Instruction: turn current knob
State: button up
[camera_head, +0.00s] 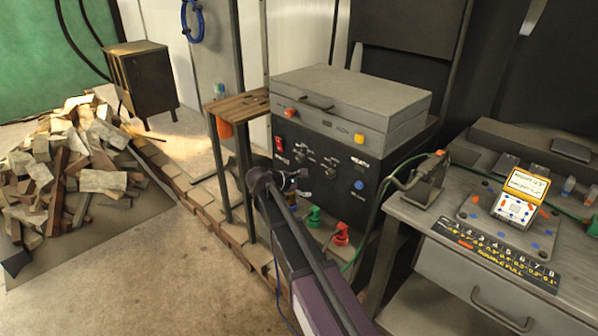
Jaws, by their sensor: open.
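A dark welding machine (347,140) with a grey case on top stands in the middle. Its front panel carries small dark knobs (330,162), a red switch (279,145) and a blue round part (359,184). The labels are too small to read, so I cannot tell which knob is the current knob. My gripper (298,181) is open in front of the panel's lower left part, just below the upper knobs. It hides part of the panel. I cannot tell whether its fingers touch anything.
Green (314,217) and red (342,234) connectors sit low on the machine. A small wooden-topped stand (237,105) is at its left. A grey bench (420,235) with a torch holder and a yellow-white device (517,205) is at right. A wood pile (70,165) lies far left.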

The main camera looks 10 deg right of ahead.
aim_at(298, 159)
jog(key=w+a+f+n+t+h+b, duration=0.1)
jog(key=w+a+n+t+h+b, duration=0.2)
jog(key=w+a+n+b, duration=0.5)
jog(key=w+a+t, duration=0.1)
jog(key=w+a, duration=0.1)
jog(key=w, duration=0.1)
jog(key=shift+f+t+h+b, duration=0.25)
jog(key=shift+t+h+b, duration=0.15)
jog(key=shift+w, duration=0.1)
jog(key=x, duration=1.3)
jog(key=shift+w+d, duration=0.2)
grip_shut()
